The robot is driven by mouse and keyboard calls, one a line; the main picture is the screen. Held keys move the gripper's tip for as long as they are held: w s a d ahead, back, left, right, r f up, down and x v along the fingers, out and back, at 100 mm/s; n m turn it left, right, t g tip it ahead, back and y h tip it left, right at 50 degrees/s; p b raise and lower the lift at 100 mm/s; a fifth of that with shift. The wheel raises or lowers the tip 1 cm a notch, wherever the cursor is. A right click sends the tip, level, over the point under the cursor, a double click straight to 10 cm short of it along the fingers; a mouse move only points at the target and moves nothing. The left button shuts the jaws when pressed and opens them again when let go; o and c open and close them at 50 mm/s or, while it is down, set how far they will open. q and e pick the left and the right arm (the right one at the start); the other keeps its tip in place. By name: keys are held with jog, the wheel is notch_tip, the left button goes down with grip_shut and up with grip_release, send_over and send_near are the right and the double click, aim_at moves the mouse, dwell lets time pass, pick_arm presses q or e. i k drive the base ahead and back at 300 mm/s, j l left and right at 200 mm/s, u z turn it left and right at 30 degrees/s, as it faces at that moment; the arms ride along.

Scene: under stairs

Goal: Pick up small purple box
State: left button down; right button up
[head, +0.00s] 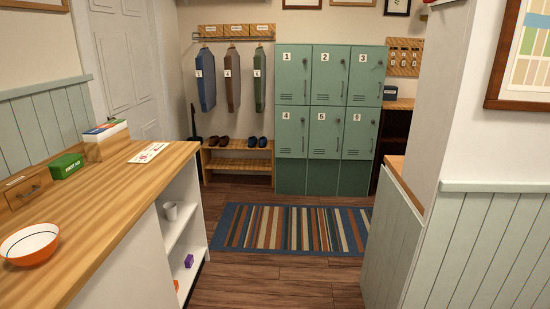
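A small purple box (189,260) sits on a lower white shelf at the open end of the counter, left of centre in the head view. An orange item (176,285) is beside it, nearer to me and partly cut off from clear view. Neither of my grippers shows in the head view, so I cannot see how they stand.
The wooden counter (110,215) holds a bowl (30,244), a green first aid box (66,166) and a paper. A grey cup (171,211) stands on the upper shelf. A wall juts in at the right. Wood floor (260,275) and a striped rug (290,229) lie open between.

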aim_at(189, 261)
jog(key=i+l+u, duration=0.2)
jog(key=i, duration=0.35)
jog(key=i+u, duration=0.2)
jog(key=i, duration=0.3)
jog(key=i+l+u, duration=0.2)
jog(key=i, duration=0.3)
